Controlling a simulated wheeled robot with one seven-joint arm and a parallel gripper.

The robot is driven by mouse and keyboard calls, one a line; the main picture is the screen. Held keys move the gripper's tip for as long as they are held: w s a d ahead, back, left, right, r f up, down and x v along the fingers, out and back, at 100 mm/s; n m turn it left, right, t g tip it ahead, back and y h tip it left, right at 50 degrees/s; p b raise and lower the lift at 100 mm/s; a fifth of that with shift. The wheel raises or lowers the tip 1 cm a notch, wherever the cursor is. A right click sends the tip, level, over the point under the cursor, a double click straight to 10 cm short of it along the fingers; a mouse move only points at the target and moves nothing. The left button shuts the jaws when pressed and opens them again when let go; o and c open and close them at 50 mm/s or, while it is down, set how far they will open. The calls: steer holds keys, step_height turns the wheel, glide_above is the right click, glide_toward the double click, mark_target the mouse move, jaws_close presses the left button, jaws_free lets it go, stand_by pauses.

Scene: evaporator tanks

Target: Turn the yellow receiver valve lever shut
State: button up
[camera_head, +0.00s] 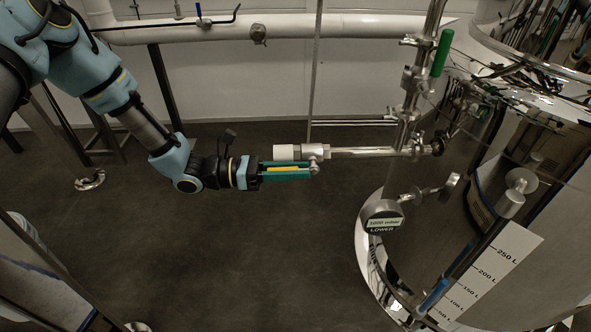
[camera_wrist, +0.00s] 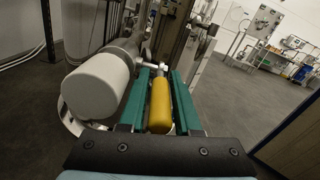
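The yellow valve lever (camera_head: 283,169) lies roughly level and points left from the valve (camera_head: 315,155) at the end of a steel pipe. My gripper (camera_head: 312,170) reaches in from the left, with its two green fingers on either side of the lever. In the wrist view the yellow lever (camera_wrist: 160,105) runs lengthwise between the fingers of my gripper (camera_wrist: 160,72), with a narrow gap showing on each side. The fingers look open around it. The lever's joint with the valve is small and partly hidden by the fingers.
A white cylindrical pipe end (camera_wrist: 97,87) is close beside the left finger. A green-handled valve (camera_head: 442,53) is above. The floor below my gripper is clear.

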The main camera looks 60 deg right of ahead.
jaws_close()
stand_by(1.2)
